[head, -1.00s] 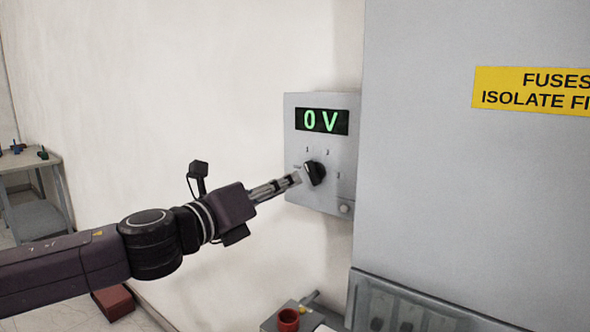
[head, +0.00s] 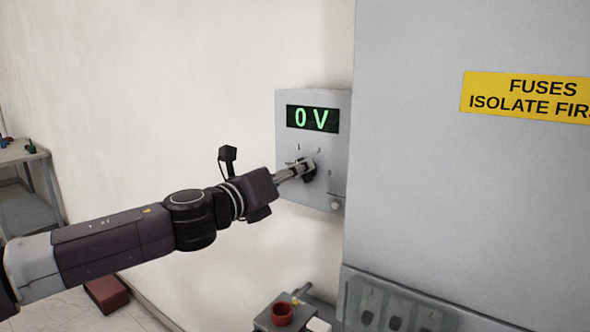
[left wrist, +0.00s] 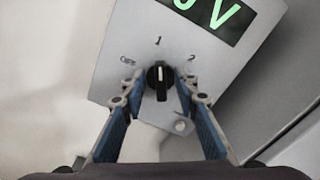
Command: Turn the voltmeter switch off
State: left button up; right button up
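The voltmeter (head: 341,150) is a grey box on the wall with a green display reading 0 V. Its black rotary switch (head: 309,172) sits below the display and also shows in the left wrist view (left wrist: 159,80). There the knob's white line points up towards the mark 1, with "OFF" to its left and 2 to its right. My left gripper (head: 303,170) is at the switch in the head view. In the left wrist view its blue-padded fingers (left wrist: 159,98) stand apart on either side of the knob, with gaps visible. My right gripper is not in view.
A large grey cabinet (head: 420,190) with a yellow "FUSES" sign (head: 530,97) stands right of the voltmeter. A table (head: 22,153) is at the far left.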

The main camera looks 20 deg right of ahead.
pick_arm(q)
grip_shut()
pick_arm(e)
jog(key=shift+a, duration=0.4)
pick_arm(q)
jog(key=shift+w+a+f+n+p, duration=0.1)
jog(key=shift+f+n+p, duration=0.05)
jog(key=shift+n+p, duration=2.5)
jog(key=shift+f+n+p, duration=0.15)
jog(key=shift+n+p, duration=1.8)
jog(key=shift+n, duration=1.3)
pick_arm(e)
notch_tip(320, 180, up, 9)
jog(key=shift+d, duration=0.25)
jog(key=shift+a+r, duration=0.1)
